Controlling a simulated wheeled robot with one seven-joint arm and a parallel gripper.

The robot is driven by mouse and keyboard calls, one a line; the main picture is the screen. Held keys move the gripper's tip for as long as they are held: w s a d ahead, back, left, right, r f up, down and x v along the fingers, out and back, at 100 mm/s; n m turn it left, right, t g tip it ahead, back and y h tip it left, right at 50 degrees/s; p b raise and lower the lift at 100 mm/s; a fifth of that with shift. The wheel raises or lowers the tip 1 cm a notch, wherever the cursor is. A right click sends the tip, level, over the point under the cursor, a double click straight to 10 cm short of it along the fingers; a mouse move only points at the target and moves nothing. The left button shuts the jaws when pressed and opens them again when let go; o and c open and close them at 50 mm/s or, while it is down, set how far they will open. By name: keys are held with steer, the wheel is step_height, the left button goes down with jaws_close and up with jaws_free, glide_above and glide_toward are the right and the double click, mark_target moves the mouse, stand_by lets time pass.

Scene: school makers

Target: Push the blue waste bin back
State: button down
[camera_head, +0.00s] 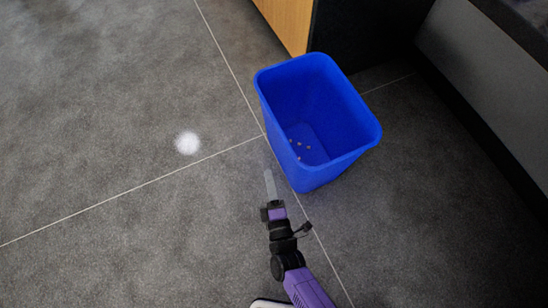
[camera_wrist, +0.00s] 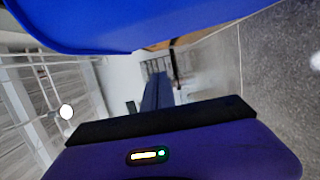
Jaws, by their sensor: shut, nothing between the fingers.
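The blue waste bin (camera_head: 345,158) stands upright on the grey tiled floor, right of centre in the head view. It is open at the top, with several small bits on its bottom. My gripper (camera_head: 269,174) is shut and empty, just left of the bin's near left side; I cannot tell whether it touches. In the wrist view the bin (camera_wrist: 110,22) fills the upper left as a blue surface, close to the camera.
A wooden and black cabinet (camera_head: 290,22) stands behind the bin. A dark grey panel (camera_head: 470,60) runs along the right side. The floor (camera_head: 110,120) to the left is clear, with a white spot of light on it.

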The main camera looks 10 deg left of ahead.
steer(key=w+b, duration=0.5)
steer(key=w, duration=0.6)
steer(key=shift+w+d+r, duration=0.1)
